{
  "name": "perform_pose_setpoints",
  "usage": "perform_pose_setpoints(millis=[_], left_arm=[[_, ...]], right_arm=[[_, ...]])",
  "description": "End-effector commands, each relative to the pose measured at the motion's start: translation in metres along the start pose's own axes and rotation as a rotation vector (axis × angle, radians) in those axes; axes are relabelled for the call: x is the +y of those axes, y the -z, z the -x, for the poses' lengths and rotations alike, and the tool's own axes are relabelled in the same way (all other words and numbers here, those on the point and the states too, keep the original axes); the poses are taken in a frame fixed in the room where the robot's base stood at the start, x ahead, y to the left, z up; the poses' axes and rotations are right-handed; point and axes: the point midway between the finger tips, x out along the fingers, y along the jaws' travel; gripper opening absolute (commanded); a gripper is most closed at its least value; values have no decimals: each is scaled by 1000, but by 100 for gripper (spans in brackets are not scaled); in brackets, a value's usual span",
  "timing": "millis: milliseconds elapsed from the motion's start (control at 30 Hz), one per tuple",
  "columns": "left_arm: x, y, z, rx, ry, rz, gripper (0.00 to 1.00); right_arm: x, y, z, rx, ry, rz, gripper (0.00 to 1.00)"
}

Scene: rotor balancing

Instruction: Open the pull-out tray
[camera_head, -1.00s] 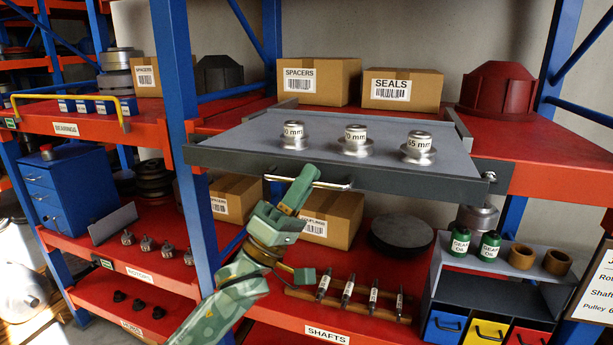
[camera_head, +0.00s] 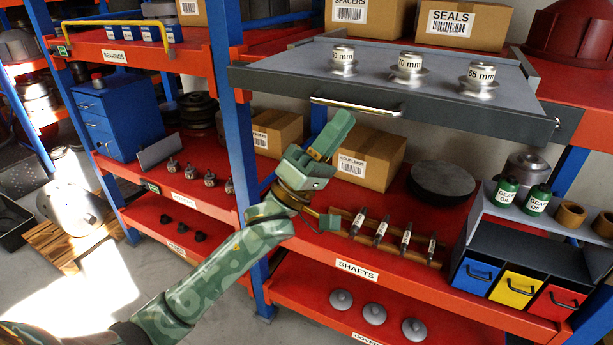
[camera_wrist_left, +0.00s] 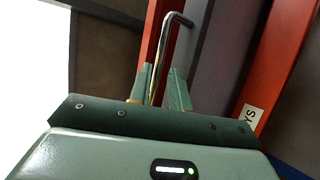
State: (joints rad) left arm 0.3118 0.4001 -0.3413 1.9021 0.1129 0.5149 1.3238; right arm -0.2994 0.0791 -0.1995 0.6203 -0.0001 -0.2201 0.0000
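The pull-out tray (camera_head: 300,70) is a grey board with a dark front panel, jutting forward from the upper red shelf. My left gripper (camera_head: 338,124) is just below the handle's left half in the head view. In the left wrist view, its two green fingers (camera_wrist_left: 161,88) stand apart, with the handle bar (camera_wrist_left: 164,55) between them in the picture. I cannot tell whether they touch it. My right gripper is out of view.
Below the tray, the red middle shelf (camera_head: 320,235) holds cardboard boxes (camera_head: 372,160), several shafts (camera_head: 405,237) and a dark disc (camera_head: 441,182). A blue post (camera_head: 240,140) stands left of my gripper. Coloured bins (camera_head: 515,285) sit at lower right. Open floor shows at lower left.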

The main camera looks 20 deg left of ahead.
Motion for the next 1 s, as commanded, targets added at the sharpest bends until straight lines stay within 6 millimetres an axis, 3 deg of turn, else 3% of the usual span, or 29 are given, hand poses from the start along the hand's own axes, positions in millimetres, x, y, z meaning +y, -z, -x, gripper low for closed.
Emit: perform_pose_setpoints(millis=[33, 200, 400, 600, 1000], left_arm=[[-4, -2, 20, -3, 4, -1, 19], [-4, -3, 68, -3, 5, 0, 19], [-3, -2, 108, -2, 4, 0, 19], [-1, -1, 123, -1, 2, -1, 19], [0, 0, 124, -1, 1, 0, 19]], right_arm=[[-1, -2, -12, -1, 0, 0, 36], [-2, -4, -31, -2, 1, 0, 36], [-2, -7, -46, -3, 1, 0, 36], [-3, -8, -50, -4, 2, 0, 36], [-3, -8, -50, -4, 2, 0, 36]])
